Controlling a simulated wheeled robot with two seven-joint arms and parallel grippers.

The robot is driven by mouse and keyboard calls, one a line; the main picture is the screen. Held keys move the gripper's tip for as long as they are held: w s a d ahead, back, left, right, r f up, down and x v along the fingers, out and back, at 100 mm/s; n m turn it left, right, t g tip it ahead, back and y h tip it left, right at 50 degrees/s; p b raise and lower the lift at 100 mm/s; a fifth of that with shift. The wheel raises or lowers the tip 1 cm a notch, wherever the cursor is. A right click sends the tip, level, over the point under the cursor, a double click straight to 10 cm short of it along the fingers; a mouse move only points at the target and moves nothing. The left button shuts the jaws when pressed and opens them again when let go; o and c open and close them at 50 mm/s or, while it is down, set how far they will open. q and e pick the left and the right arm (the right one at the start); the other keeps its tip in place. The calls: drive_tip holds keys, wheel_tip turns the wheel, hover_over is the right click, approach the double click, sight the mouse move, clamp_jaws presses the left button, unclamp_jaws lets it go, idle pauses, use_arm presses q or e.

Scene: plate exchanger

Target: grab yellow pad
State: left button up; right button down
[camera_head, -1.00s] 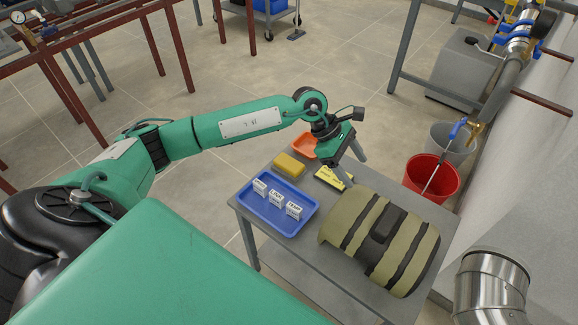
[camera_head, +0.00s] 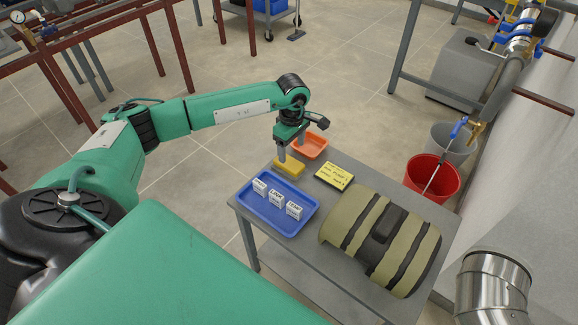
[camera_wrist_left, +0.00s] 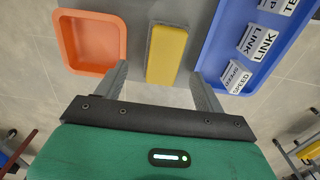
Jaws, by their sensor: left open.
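A plain yellow block-like pad (camera_head: 289,168) lies on the grey table, between the blue tray and the orange tray. It also shows in the left wrist view (camera_wrist_left: 167,54), lengthwise in the gap between the fingertips. A flat yellow pad with dark writing (camera_head: 334,176) lies to its right. My left gripper (camera_head: 292,152) is open and empty, pointing down above the far side of the plain yellow pad. In the left wrist view my left gripper (camera_wrist_left: 160,72) has one finger on each side of that pad, with gaps. My right gripper is not in view.
A striped olive bundle (camera_head: 350,222) fills the table's right part. A red bucket (camera_head: 432,178) stands beyond the table.

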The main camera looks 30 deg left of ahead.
sight(289, 162)
use_arm(q)
drive_tip(key=f, duration=0.5)
drive_tip(key=shift+s+a+f, duration=0.25)
drive_tip(key=shift+s+f, duration=0.05)
drive_tip(key=shift+s, duration=0.1)
drive_tip(key=shift+r, duration=0.1)
drive_tip(key=c, duration=1.1)
